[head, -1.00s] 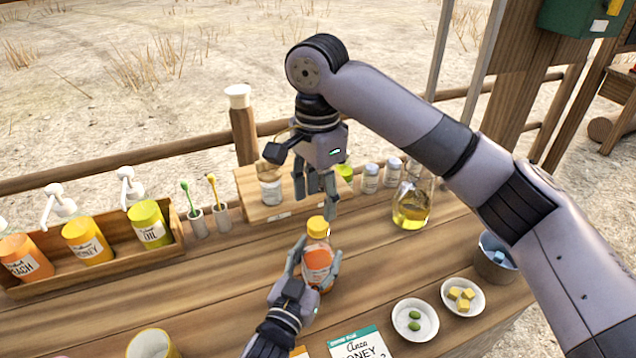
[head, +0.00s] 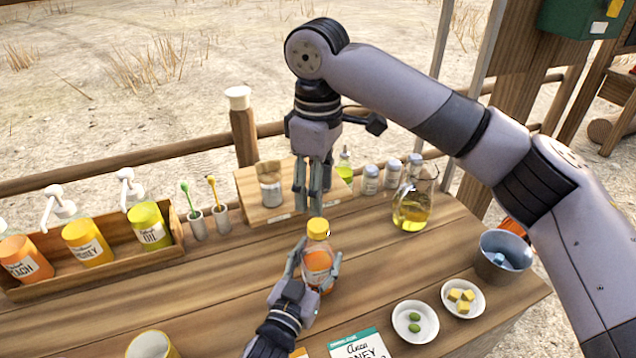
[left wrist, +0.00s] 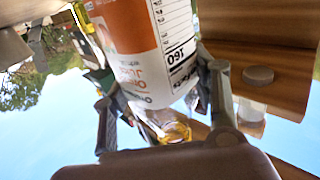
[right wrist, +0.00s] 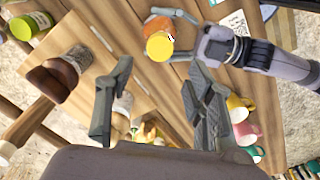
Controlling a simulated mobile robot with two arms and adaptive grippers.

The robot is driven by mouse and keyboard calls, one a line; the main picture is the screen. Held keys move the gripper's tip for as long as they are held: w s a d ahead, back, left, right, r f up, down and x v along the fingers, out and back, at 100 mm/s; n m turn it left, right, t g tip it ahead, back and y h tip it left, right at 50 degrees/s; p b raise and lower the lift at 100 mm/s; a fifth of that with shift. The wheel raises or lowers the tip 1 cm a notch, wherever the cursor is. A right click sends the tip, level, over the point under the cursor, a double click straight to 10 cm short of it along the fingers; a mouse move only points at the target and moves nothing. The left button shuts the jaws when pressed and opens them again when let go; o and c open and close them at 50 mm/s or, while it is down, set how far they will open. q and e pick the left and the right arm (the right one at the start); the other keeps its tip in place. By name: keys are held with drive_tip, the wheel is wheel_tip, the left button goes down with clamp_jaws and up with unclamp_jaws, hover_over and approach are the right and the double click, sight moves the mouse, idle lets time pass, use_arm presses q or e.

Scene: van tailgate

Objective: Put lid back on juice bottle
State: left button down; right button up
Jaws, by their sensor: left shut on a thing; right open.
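The juice bottle (head: 317,266) stands upright on the wooden counter, with orange juice and a label. Its yellow lid (head: 318,228) sits on top of the neck; I cannot tell how tightly. My left gripper (head: 316,272) is shut around the bottle's body from the front. The bottle's labelled side (left wrist: 150,45) fills the upper middle of the left wrist view. My right gripper (head: 311,203) points down just above and behind the lid, open and empty. In the right wrist view the lid (right wrist: 160,46) shows beyond the open fingers (right wrist: 160,105), not between them.
A glass jug (head: 412,210) and small jars (head: 371,180) stand at the back right. A pump-bottle rack (head: 100,262) is at left. Two small bowls (head: 415,322) (head: 463,298) and a metal bucket (head: 505,254) are at right. The counter beside the bottle is clear.

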sight(318, 224)
drive_tip(key=n, duration=0.4)
drive_tip(key=shift+r+n, duration=0.2)
drive_tip(key=shift+n, duration=0.2)
drive_tip(key=shift+f, duration=4.05)
clamp_jaws()
drive_tip(key=shift+o, duration=0.7)
unclamp_jaws()
